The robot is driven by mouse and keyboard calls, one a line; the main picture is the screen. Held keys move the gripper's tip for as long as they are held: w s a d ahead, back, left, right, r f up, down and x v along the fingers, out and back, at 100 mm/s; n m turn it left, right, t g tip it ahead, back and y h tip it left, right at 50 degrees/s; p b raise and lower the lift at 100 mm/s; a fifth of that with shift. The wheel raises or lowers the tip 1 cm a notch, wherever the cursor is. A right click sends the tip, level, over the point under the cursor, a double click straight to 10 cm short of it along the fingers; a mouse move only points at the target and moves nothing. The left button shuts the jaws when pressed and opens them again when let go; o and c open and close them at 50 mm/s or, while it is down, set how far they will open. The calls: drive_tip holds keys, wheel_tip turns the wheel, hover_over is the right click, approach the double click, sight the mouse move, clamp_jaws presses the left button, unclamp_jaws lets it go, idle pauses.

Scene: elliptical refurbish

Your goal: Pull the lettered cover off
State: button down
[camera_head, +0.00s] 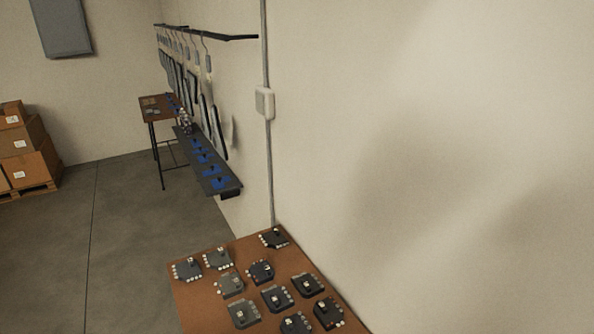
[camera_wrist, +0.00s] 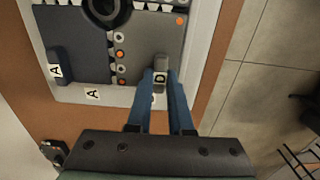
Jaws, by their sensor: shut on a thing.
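In the wrist view, my gripper (camera_wrist: 160,80) has its two blue fingers closed on a small dark handle (camera_wrist: 160,88) with a white label that looks like a D. The handle sits at the lower edge of a dark grey cover (camera_wrist: 155,45). Left of it is another dark grey plate (camera_wrist: 80,60) bearing an upright block (camera_wrist: 57,66) labelled A. A second A label (camera_wrist: 92,95) is on the pale frame (camera_wrist: 75,95) below. Whether the held cover is raised from the frame I cannot tell. My gripper is not in the head view.
Orange and pale round parts (camera_wrist: 120,54) line the strip between the plates. A dark ring (camera_wrist: 106,10) lies at the top. The head view shows a brown table (camera_head: 190,300) with several dark devices, a wall shelf (camera_head: 205,165) and stacked boxes (camera_head: 28,150). Open floor (camera_head: 110,220) lies left.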

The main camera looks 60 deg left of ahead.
drive_tip(key=shift+r, duration=0.1)
idle(0.3)
wheel_tip(320, 180, up, 17)
drive_tip(key=p, duration=0.9)
drive_tip(key=shift+p, duration=0.4)
idle(0.3)
